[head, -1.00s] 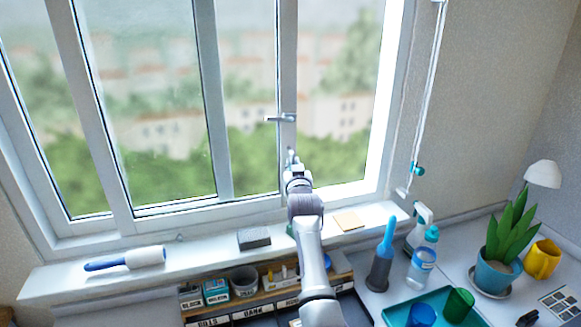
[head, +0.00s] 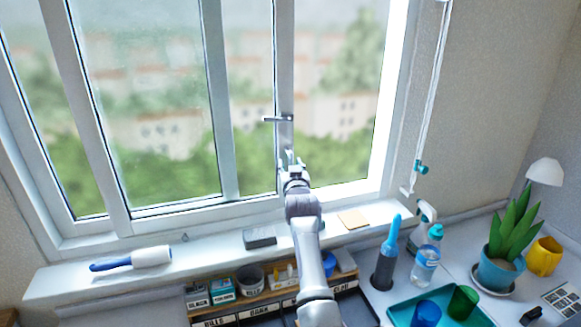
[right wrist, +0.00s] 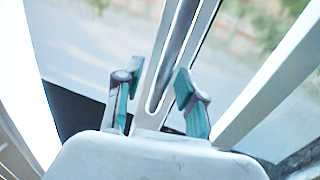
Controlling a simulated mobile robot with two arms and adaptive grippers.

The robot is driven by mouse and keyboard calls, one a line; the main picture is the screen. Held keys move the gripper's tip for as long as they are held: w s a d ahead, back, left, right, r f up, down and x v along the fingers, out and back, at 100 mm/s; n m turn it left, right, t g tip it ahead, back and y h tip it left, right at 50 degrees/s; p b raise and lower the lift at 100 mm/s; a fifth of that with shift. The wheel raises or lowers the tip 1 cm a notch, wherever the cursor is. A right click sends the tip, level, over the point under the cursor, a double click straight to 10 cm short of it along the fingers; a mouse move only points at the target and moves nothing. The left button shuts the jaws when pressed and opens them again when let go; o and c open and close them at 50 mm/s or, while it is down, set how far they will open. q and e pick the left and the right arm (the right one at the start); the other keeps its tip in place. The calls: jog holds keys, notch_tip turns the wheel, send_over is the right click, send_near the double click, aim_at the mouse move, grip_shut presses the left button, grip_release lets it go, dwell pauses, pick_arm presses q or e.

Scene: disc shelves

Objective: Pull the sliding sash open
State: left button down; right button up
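The window's sliding sash has a pale upright stile (head: 285,65) with a small metal handle (head: 277,118) on it. My right gripper (head: 293,160) is just below this handle, at the lower part of the stile. In the right wrist view my right gripper (right wrist: 153,92) has its two teal-padded fingers spread apart. A pale slotted upright bar (right wrist: 180,60) passes through the gap between them. I cannot tell whether a finger touches it. My left gripper is out of view.
The sill holds a lint roller (head: 132,259), a grey block (head: 260,237) and a tan pad (head: 352,219). Below are a desk organiser (head: 265,305), bottles, a teal tray (head: 400,313) and a potted plant (head: 510,245).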

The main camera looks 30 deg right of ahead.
jog(key=shift+s+a, duration=0.1)
jog(key=shift+s, duration=0.1)
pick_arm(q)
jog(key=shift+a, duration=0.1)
pick_arm(e)
jog(key=v, duration=1.1)
jog(key=shift+s, duration=0.3)
jog(key=shift+a, duration=0.15)
